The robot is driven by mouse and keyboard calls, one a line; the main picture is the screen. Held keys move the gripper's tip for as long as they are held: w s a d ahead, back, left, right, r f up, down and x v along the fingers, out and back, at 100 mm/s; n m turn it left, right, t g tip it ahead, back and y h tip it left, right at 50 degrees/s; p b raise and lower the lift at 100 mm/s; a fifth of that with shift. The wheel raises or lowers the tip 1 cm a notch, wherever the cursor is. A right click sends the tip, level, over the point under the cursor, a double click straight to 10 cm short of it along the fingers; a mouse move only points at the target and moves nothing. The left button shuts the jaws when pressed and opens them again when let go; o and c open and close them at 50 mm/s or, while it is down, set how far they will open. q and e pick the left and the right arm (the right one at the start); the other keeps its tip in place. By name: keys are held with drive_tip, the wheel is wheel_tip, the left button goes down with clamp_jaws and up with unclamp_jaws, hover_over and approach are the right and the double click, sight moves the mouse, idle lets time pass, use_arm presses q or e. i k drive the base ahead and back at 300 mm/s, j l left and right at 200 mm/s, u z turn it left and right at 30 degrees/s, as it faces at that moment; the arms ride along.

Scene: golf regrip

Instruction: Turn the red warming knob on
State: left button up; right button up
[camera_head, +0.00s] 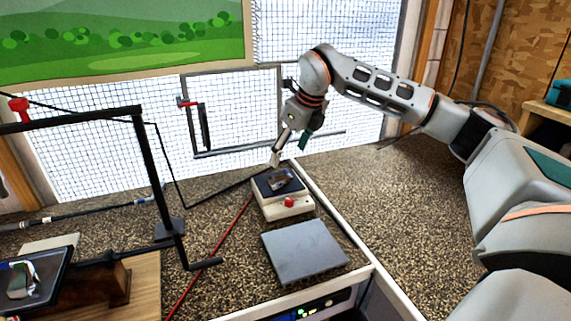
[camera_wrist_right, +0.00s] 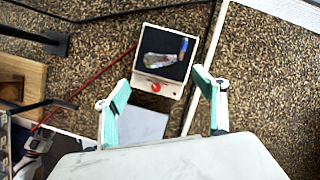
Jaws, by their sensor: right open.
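The red warming knob (camera_head: 289,202) is on the front face of a small white warmer box (camera_head: 270,211) with a dark top. A shiny metal piece (camera_head: 280,183) lies on that top. In the right wrist view the knob (camera_wrist_right: 155,87) shows near the box's lower edge, between and beyond my fingertips. My right gripper (camera_wrist_right: 158,80) is open and empty, with its teal-padded fingers spread. In the head view it hangs above and behind the box, apart from the knob.
A grey flat plate (camera_head: 304,252) lies in front of the box. A white edge strip (camera_head: 335,225) runs along the right side. A black frame (camera_head: 150,170) stands at left. A red cord (camera_head: 215,250) crosses the speckled surface. The speckled surface (camera_head: 420,200) at right is clear.

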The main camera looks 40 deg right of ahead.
sight(289, 202)
drive_tip(key=k+j, duration=0.85)
